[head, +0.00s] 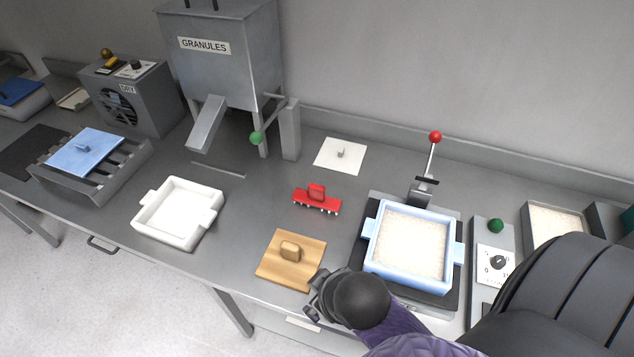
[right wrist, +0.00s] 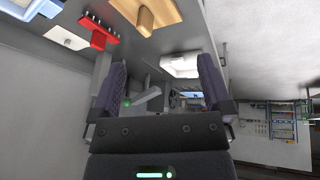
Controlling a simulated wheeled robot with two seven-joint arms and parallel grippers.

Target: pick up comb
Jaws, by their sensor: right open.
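The comb (head: 317,199) is red with a raised grip and a row of pale teeth, and lies on the grey bench near its middle. In the right wrist view the comb (right wrist: 98,33) shows at the upper left, outside the span of the fingers. My right gripper (head: 316,297) is at the front edge of the bench, nearer than the comb and apart from it. In the right wrist view its two fingers (right wrist: 161,80) stand wide apart with nothing between them. My left gripper is not in view.
A wooden board with a knob (head: 291,258) lies between my right gripper and the comb. A blue tray of granules (head: 412,246) is to the right, near a red-knobbed lever (head: 435,138). A white tray (head: 178,214) is left. A white plate (head: 340,155) lies behind, beside the granules hopper (head: 220,60).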

